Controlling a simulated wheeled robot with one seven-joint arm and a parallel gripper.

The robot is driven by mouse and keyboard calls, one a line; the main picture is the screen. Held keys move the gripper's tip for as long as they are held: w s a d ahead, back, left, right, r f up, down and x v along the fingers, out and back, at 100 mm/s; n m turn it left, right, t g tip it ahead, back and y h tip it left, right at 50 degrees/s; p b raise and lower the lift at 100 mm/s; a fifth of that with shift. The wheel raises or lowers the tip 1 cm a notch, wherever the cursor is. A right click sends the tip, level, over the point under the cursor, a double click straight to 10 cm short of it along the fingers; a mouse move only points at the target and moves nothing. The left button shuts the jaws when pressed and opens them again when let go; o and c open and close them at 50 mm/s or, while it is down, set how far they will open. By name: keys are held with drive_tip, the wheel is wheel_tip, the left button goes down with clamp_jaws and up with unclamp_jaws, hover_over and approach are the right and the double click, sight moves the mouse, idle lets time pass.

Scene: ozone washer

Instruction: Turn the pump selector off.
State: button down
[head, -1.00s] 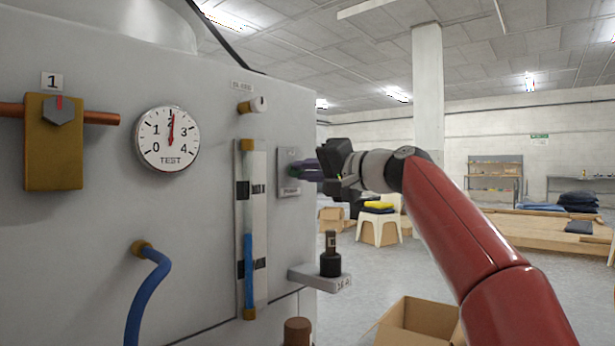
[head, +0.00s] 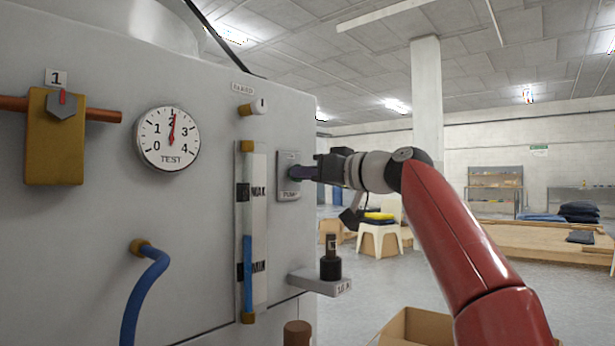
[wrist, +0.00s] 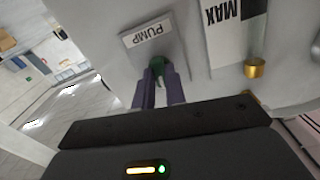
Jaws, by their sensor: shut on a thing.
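The pump selector is a dark green knob (wrist: 157,67) on a grey plate marked PUMP (wrist: 148,32), which appears upside down in the wrist view. In the head view the plate (head: 288,186) sits near the right edge of the machine's grey panel. My gripper (wrist: 160,75) is shut on the knob, with its two purple fingers on either side of it. In the head view my gripper (head: 300,173) reaches the plate from the right and hides the knob. The knob's pointing direction is hard to tell.
A dial gauge (head: 168,139) is further left.

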drive_tip(key=shift+f+n, duration=0.1)
drive_tip(key=shift+n, duration=0.6)
drive_tip(key=c, duration=1.4)
unclamp_jaws()
drive_tip(key=shift+c, duration=0.2)
drive_tip(key=b+v, duration=0.3)
drive_tip(key=v, duration=0.4)
drive_tip(key=shift+s+d, duration=0.25)
drive_tip(key=shift+d, duration=0.1)
